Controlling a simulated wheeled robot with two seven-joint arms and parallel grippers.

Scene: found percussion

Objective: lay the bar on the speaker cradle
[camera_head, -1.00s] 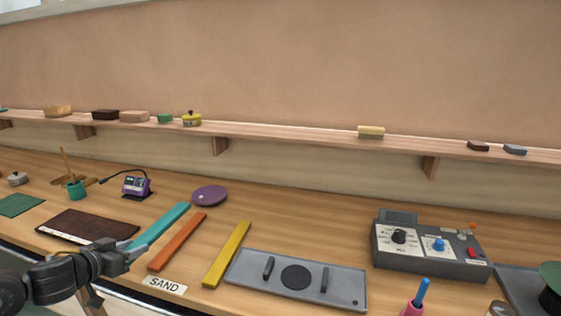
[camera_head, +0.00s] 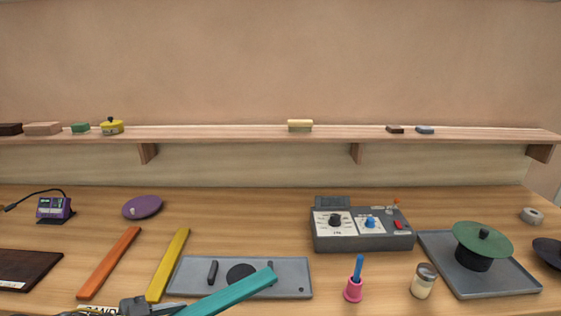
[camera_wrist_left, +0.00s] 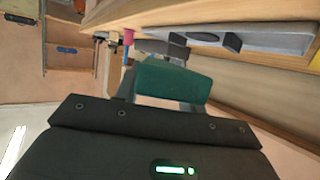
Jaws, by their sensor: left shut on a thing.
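The teal bar (camera_head: 230,294) is in my left gripper (camera_head: 165,306), which is shut on its near-left end. The bar points up and right in the head view and overlaps the front right of the grey speaker cradle (camera_head: 294,264). It hides the lower part of the cradle's right dark rest; the left rest (camera_head: 213,271) and the black speaker disc (camera_head: 240,273) partly show. In the left wrist view the bar (camera_wrist_left: 172,80) sticks out end-on from the jaws, apart from the cradle (camera_wrist_left: 262,41). My right gripper is out of view.
Left of the cradle lie a yellow bar (camera_head: 168,264) and an orange bar (camera_head: 109,264). Right of it stand a pink holder with a blue stick (camera_head: 353,290) and a small jar (camera_head: 423,282). A grey control box (camera_head: 361,231) stands behind. Bare tabletop lies behind the cradle.

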